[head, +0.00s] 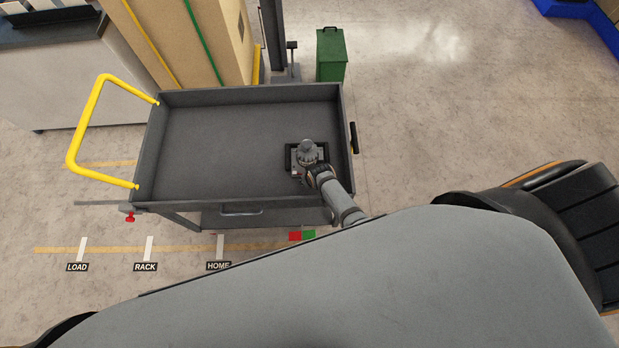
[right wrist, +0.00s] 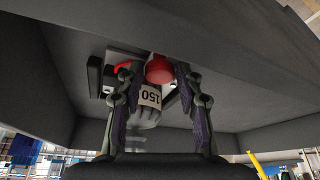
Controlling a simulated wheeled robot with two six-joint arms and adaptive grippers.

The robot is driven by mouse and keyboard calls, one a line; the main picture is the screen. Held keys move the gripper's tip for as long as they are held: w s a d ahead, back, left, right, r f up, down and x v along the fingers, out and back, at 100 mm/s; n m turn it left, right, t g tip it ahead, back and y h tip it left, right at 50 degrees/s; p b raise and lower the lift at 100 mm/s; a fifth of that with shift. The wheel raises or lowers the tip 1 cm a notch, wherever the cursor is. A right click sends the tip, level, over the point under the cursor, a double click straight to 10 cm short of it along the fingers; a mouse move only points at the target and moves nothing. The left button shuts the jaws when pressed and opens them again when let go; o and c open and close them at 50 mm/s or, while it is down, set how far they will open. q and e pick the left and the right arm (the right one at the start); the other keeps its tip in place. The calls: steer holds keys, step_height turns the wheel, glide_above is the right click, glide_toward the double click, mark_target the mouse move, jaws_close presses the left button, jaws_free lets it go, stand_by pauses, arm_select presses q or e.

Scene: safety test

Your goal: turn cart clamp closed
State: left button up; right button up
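The grey cart (head: 220,93) has a tray with a yellow handle at its left end. A grey clamp-like fixture (head: 307,150) sits on a dark base in the tray's right end. My right gripper (head: 318,173) is at its near side. In the right wrist view my right gripper (right wrist: 157,80) has its fingers spread apart on either side of a red round knob (right wrist: 159,70) and a grey body with a white "150" label (right wrist: 150,97). A gap shows beside the knob; contact is unclear. A smaller red part (right wrist: 123,67) is left of it. My left gripper is out of view.
A red knob (head: 130,217) hangs at the cart's front left corner. A green bin (head: 331,55) and a tall cardboard box (head: 190,40) stand behind the cart. Floor signs LOAD (head: 77,267), RACK (head: 145,267) and HOME (head: 218,266) lie in front. Most of the tray is empty.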

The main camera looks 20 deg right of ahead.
steer(key=shift+o, duration=1.1)
